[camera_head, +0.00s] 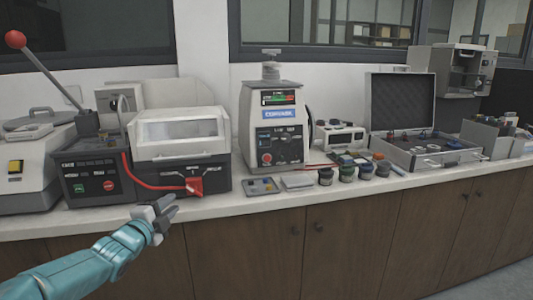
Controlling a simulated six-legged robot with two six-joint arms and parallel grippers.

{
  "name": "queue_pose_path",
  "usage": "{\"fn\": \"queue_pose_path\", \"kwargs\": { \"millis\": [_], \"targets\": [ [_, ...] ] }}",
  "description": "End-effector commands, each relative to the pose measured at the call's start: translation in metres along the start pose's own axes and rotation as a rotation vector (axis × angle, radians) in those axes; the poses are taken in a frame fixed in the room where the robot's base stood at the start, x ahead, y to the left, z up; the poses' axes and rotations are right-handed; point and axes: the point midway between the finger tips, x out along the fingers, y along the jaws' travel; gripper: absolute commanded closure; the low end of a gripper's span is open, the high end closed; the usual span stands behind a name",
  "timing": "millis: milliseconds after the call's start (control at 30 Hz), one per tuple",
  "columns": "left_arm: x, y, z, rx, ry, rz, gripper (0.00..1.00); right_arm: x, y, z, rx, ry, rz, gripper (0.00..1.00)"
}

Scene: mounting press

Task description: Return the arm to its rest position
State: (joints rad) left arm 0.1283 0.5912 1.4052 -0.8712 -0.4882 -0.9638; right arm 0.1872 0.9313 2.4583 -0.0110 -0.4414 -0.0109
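My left arm comes in from the lower left in teal. Its grey gripper (168,207) is in front of the counter's front edge, below and left of a red part on the machine with the clear cover. The fingers look close together and I see nothing held between them, but the gap is too small to judge. My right gripper is not in view. The mounting press (272,125) appears to be the upright white machine with a blue label, standing on the counter right of the gripper and apart from it.
The white counter (225,204) runs across above brown cabinets. A machine with a clear cover (180,132) and a red-knobbed lever (40,60) stand left. Small jars (346,174), a flat tray (262,187) and an open case (432,155) stand right. The space before the cabinets is clear.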

Motion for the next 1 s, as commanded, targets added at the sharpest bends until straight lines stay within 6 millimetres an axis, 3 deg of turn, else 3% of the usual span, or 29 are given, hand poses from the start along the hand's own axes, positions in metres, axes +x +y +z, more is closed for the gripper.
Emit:
{"fn": "queue_pose_path", "kwargs": {
  "millis": [33,167,200,300,433,600,733,800,1000],
  "targets": [
    [-0.001,0.019,-0.013,-0.116,-0.009,0.112,0.75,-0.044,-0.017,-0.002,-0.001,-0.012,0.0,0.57],
    [-0.035,0.121,-0.043,-0.449,-0.086,0.386,0.75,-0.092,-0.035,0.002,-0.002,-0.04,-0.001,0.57],
    [-0.053,0.15,-0.054,-0.55,-0.124,0.467,0.75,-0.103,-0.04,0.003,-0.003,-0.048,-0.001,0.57],
    [-0.108,0.21,-0.084,-0.788,-0.246,0.659,0.75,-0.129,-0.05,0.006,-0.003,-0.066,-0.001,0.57],
    [-0.196,0.267,-0.126,-1.068,-0.463,0.882,0.75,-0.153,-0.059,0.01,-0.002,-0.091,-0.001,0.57],
    [-0.314,0.312,-0.171,-1.362,-0.831,1.09,0.75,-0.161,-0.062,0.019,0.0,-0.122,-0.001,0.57],
    [-0.381,0.32,-0.19,-1.536,-1.136,1.129,0.75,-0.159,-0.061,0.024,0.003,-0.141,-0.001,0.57],
    [-0.395,0.32,-0.192,-1.625,-1.28,1.087,0.75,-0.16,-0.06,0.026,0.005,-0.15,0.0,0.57],
    [-0.394,0.32,-0.191,-1.69,-1.349,1.041,0.75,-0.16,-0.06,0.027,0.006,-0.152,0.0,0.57]
  ]
}}
